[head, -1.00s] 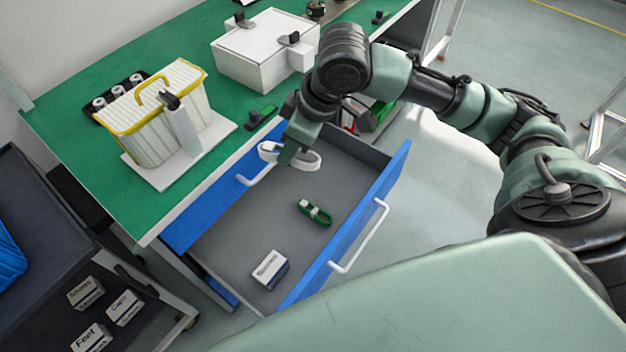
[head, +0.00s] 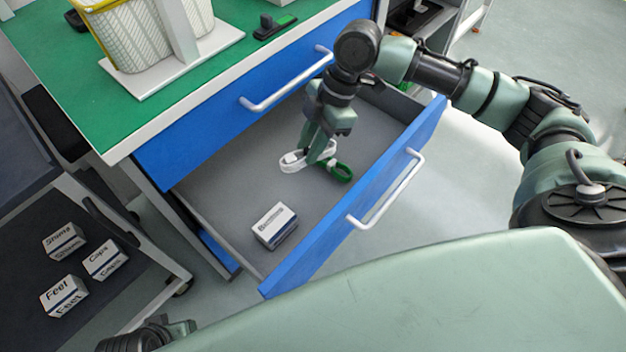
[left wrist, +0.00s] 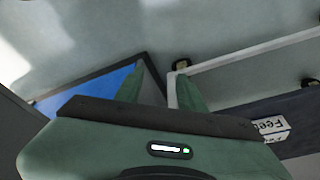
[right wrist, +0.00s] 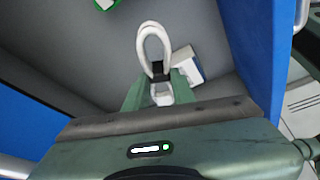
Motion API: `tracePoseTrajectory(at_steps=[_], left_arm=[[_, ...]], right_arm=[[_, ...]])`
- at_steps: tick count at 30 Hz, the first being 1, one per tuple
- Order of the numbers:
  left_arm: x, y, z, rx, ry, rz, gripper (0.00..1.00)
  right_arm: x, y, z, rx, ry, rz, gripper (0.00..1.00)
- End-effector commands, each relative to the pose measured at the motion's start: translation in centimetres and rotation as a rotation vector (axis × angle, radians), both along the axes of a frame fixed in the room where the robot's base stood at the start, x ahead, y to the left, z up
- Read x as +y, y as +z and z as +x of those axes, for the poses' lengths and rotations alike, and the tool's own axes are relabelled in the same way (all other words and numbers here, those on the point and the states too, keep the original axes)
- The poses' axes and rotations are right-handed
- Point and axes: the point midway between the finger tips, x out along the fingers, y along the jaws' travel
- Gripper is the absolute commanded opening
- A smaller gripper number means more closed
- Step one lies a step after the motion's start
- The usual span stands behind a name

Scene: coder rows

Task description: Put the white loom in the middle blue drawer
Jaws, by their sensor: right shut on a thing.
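The white loom (head: 291,164) is a small bundled cable loop low inside the open blue drawer (head: 225,205), near the green loom (head: 341,172). My right gripper (head: 318,158) is shut on the white loom and points down into the drawer. In the right wrist view the white loop (right wrist: 143,42) sticks out past the fingertips (right wrist: 160,92). I cannot tell whether it touches the drawer floor. My left gripper (left wrist: 160,88) is open and empty, away from the drawer.
A small white box (head: 274,226) lies at the drawer's near left. A closed blue drawer (head: 220,125) sits above, under the green worktop (head: 70,110). A dark cart shelf (head: 120,290) with several labelled boxes stands at left.

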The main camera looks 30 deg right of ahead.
Motion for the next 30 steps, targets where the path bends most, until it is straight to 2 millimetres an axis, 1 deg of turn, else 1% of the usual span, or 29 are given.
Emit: tracePoseTrajectory(at_steps=[1, 3, 6, 9, 13, 17, 24, 26, 30], left_arm=[[0.0, 1.0, -0.1, -0.011, 0.001, -0.001, 0.40], [0.1, 2.7, -0.5, -0.019, 0.002, -0.001, 0.40], [0.2, 4.7, -1.1, -0.028, 0.003, -0.001, 0.40], [0.3, 5.0, -1.3, -0.028, 0.003, -0.001, 0.40], [0.3, 5.3, -1.4, -0.031, 0.004, 0.000, 0.40], [0.3, 5.0, -1.4, -0.031, 0.004, 0.000, 0.40], [0.2, 3.8, -1.2, -0.039, 0.003, -0.003, 0.40], [0.2, 3.7, -1.1, -0.042, 0.003, -0.003, 0.40], [0.2, 3.9, -1.1, -0.046, 0.003, -0.004, 0.40]], right_arm=[[0.0, -1.8, -0.1, 0.004, -0.001, 0.000, 0.00], [0.0, -3.6, -0.1, 0.003, 0.000, -0.001, 0.00], [0.0, -5.6, -0.1, 0.001, -0.001, 0.000, 0.00], [0.0, -7.1, 0.0, 0.000, -0.001, 0.000, 0.00], [0.1, -7.8, 0.0, -0.001, 0.000, 0.001, 0.00], [0.0, -8.8, 0.0, 0.000, -0.001, 0.000, 0.00], [0.0, -13.0, -0.1, 0.002, -0.001, -0.001, 0.00], [0.0, -13.5, 0.0, 0.000, -0.001, 0.000, 0.00], [0.0, -13.4, 0.0, -0.002, 0.000, 0.000, 0.00]])
